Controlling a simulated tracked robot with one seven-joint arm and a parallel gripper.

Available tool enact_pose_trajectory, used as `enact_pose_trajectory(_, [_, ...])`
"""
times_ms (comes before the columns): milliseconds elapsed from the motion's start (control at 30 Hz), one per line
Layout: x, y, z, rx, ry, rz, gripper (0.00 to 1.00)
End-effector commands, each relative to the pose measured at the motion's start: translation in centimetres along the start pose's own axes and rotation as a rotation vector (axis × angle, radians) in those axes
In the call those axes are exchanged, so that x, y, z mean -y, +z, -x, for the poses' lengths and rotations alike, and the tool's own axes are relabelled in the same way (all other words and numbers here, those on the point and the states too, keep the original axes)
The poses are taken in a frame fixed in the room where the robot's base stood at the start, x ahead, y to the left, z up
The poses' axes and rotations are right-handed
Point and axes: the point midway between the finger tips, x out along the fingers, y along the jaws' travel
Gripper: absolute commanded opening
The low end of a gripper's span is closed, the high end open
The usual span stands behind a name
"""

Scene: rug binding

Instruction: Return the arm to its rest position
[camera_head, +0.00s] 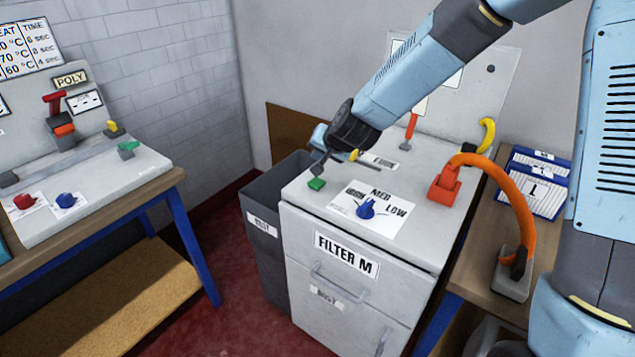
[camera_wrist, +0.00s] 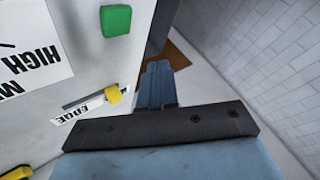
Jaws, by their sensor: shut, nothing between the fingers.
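My gripper (camera_head: 320,166) is over the back left corner of the grey cabinet top labelled FILTER M, close to the green button (camera_head: 316,184). In the wrist view my gripper (camera_wrist: 157,68) points past the cabinet's edge, with its fingers together and nothing between them. The green button (camera_wrist: 116,20) is up and left of it there, apart from the fingers. The yellow slider knob (camera_wrist: 114,94) by the EDGE label sits left of the gripper. My blue arm reaches in from the upper right and partly hides the cabinet's back panel.
A blue dial (camera_head: 366,208) stands on the cabinet top. A red block (camera_head: 444,183) with an orange hose (camera_head: 510,185) is at its right. A dark bin (camera_head: 262,215) stands left of the cabinet. A bench with a POLY machine (camera_head: 90,185) is farther left. Red floor lies between.

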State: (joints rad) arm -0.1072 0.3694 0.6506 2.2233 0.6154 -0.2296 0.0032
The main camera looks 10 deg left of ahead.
Motion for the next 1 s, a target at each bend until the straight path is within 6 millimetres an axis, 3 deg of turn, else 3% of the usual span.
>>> enact_pose_trajectory(667, [0.1, -0.8, 1.2, -0.003, 0.005, 0.012, 0.0])
enact_pose_trajectory(767, [-0.5, -1.6, 2.8, -0.005, 0.017, 0.04, 0.0])
enact_pose_trajectory(1000, [-3.2, -3.8, 9.1, 0.0, 0.079, 0.131, 0.0])
